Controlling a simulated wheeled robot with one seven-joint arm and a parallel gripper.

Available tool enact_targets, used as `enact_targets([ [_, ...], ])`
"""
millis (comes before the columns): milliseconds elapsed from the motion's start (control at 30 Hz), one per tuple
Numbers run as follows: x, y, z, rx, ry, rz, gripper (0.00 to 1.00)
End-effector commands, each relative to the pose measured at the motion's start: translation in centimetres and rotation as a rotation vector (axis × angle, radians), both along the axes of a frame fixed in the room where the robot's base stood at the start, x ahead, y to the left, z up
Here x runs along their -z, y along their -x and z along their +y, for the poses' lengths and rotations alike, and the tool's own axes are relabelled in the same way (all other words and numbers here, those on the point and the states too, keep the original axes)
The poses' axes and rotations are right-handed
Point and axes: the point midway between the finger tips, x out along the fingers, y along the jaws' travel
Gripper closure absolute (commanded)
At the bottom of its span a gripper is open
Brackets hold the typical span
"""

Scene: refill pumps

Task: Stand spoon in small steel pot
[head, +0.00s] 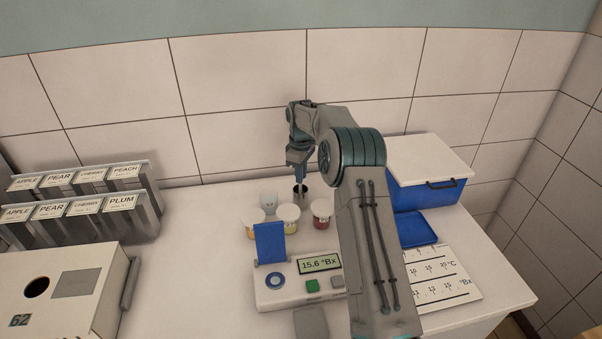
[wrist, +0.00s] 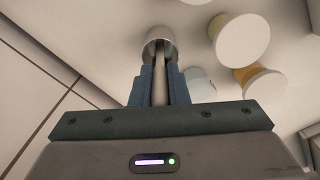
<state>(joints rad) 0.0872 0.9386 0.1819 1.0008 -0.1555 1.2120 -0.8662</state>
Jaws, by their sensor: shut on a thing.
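My gripper (head: 299,174) points down near the back wall, behind the row of small jars. In the wrist view my gripper (wrist: 159,88) is shut on the spoon (wrist: 160,84), a pale, slim shaft between the two fingers. The small steel pot (wrist: 160,42) is a shiny grey cylinder just beyond the fingertips; in the head view the pot (head: 300,190) is small and dark under my gripper. The spoon's far end reaches the pot's opening and appears to be inside it. The fingers hide part of the spoon, and I cannot tell whether it touches the bottom.
A refractometer (head: 300,283) reading 15.6 °Bx is nearer. A blue box (head: 428,193) stands right, label racks (head: 80,205) left. The wall is close behind.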

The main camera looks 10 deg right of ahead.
Motion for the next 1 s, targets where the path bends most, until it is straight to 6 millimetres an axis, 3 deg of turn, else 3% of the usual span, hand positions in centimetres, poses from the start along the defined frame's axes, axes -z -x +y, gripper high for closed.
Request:
enact_targets([
  [33, 0.2, 0.0, 0.0, 0.0, 0.0, 0.001, 0.83],
  [100, 0.1, 0.0, 0.0, 0.0, -0.001, 0.001, 0.64],
  [500, -0.7, 0.0, 0.0, 0.0, 0.0, -0.002, 0.64],
  [1000, -10.3, -0.1, 0.0, 0.0, 0.0, -0.003, 0.64],
])
